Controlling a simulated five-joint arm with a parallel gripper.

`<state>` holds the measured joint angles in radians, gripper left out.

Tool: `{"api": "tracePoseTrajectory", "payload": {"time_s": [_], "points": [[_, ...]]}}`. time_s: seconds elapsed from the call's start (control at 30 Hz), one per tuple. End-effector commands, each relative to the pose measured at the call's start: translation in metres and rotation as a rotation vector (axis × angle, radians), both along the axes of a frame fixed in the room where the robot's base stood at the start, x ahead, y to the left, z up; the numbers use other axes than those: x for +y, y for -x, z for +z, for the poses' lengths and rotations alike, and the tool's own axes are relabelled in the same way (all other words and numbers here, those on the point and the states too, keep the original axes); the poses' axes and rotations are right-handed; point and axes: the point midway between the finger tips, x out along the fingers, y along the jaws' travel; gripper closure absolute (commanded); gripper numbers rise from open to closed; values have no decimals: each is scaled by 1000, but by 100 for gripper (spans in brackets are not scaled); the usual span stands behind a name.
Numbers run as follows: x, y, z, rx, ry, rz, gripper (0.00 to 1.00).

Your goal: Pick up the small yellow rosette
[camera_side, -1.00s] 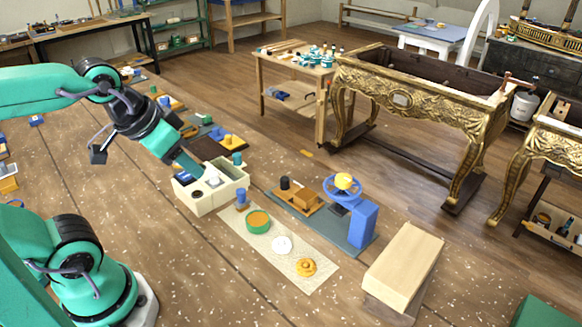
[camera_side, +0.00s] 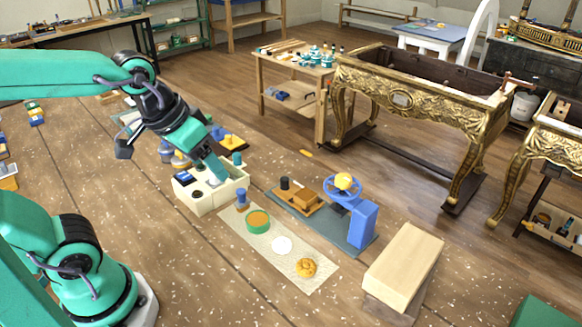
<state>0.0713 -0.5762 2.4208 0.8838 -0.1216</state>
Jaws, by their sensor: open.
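The small yellow rosette (camera_side: 306,267) lies near the front end of a pale speckled mat (camera_side: 320,284), beside a white round piece (camera_side: 282,245). My gripper (camera_side: 218,178) is over the cream compartment box (camera_side: 206,206), up and to the left of the rosette and well apart from it. Its fingertips are small and partly lost against the box, and I see nothing held between them.
A green-rimmed round dish (camera_side: 258,221) and a blue jar (camera_side: 241,198) stand at the mat's far end. A blue wheel stand (camera_side: 362,224) and a pale wooden block (camera_side: 404,262) are to the right. Bare floor lies left of the mat.

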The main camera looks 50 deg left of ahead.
Motion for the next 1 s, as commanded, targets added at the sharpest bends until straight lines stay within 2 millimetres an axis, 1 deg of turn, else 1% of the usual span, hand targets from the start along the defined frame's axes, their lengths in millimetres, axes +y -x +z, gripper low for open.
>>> {"api": "tracePoseTrajectory", "payload": {"time_s": [0.1, 0.27, 0.47, 0.77, 1.0], "points": [[-12, -17, -7, 47, 19, 16, 34], [-29, -37, -19, 105, 40, 48, 34], [-52, -60, -39, 175, 57, 88, 34], [-93, -88, -79, 280, 60, 153, 34], [-127, -104, -120, 354, 47, 209, 34]]}}
